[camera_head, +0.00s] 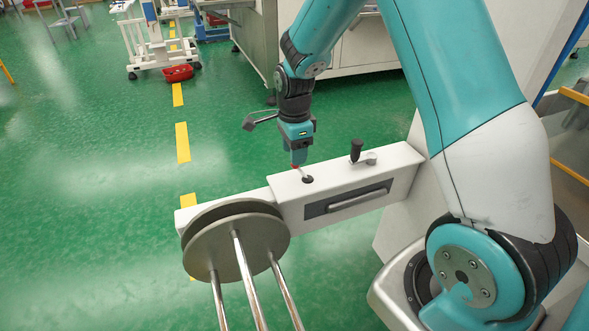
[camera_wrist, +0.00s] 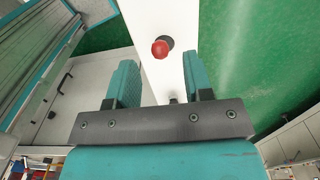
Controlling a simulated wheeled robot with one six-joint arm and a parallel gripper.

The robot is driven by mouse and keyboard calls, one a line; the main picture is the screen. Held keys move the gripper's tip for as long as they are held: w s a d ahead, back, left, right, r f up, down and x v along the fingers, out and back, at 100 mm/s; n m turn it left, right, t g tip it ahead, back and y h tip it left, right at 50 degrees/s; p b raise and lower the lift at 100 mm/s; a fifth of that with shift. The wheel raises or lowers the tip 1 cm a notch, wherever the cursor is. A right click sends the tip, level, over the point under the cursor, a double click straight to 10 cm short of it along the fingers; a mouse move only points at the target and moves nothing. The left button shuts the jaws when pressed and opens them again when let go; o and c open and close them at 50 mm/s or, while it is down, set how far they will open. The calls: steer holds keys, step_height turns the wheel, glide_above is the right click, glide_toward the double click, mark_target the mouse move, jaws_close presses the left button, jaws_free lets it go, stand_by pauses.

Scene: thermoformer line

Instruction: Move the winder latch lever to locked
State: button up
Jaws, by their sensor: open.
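A small lever with a red knob (camera_head: 295,166) leans up from a dark round base on the top face of the white winder arm (camera_head: 405,160). In the wrist view the red knob (camera_wrist: 160,47) lies between the lines of the two fingers, around the level of their tips, with the dark base behind it. My gripper (camera_head: 298,156) points down just above the knob and is open, with a finger on each side in the wrist view (camera_wrist: 158,58). I cannot tell whether the fingers touch the knob. No locked mark is readable.
A black-handled lever (camera_head: 356,150) stands on the same arm to the right. A grey bar handle (camera_head: 357,199) is on the arm's side. A round grey disc (camera_head: 236,246) with metal rods is at the arm's left end. Open green floor lies to the left.

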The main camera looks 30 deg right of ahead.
mark_target(301, 171)
step_height(301, 171, down, 6)
steer(key=shift+f, duration=0.15)
steer(key=shift+c, duration=0.5)
jaws_close()
